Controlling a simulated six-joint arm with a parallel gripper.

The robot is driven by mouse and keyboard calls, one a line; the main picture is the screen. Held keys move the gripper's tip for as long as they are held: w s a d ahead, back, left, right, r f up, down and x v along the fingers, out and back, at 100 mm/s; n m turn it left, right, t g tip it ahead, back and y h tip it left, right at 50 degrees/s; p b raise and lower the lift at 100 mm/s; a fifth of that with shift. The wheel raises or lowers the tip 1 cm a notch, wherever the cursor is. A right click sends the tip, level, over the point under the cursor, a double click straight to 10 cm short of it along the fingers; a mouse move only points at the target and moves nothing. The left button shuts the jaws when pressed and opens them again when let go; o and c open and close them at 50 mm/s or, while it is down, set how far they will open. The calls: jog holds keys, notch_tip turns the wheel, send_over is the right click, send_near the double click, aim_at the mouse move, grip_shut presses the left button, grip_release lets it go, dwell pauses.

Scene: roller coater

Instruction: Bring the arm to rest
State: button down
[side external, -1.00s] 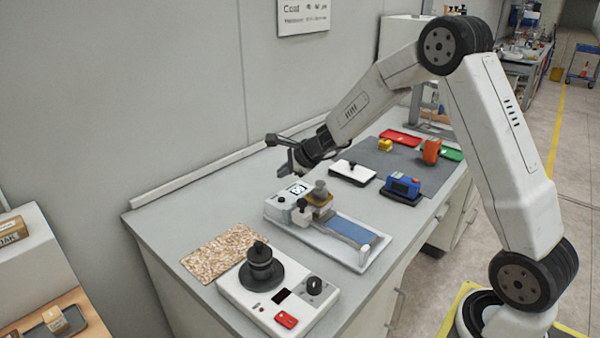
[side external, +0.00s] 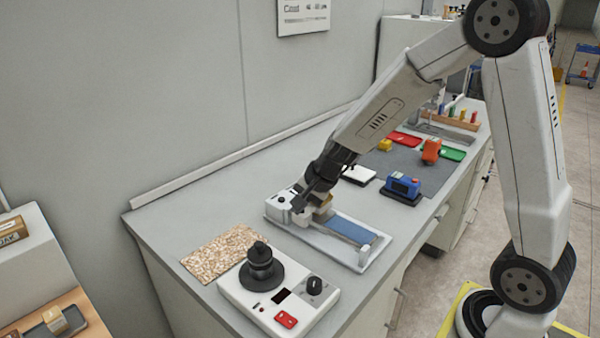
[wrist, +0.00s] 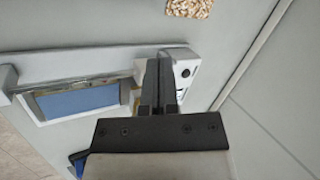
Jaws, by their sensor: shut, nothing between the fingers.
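My gripper (side external: 302,200) is over the left end of the roller coater (side external: 290,203) in the side view and hides part of it. In the wrist view the closed fingers of my gripper (wrist: 158,82) hold nothing, with the coater's white housing (wrist: 182,70) just beside them. The coater's blue bed (side external: 352,229) shows in the side view, and the blue bed also shows at the left of the wrist view (wrist: 85,101). I cannot tell whether the fingers touch the coater.
A white stirrer-like device (side external: 278,300) with a black knob stands at the front, beside a speckled mat (side external: 218,252). A blue device (side external: 402,187), an orange item (side external: 431,150) and red (side external: 404,139) and green (side external: 453,154) trays lie further back. The wall borders the bench's left side.

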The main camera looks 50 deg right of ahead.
jog(key=s+a+f+n+g+h, duration=0.1)
jog(key=s+a+n+g+h, duration=0.1)
jog(key=s+n, duration=1.1)
jog(key=shift+s+a+f+n+g, duration=0.15)
jog(key=shift+s+f+n+g, duration=0.2)
jog(key=shift+s, duration=0.9)
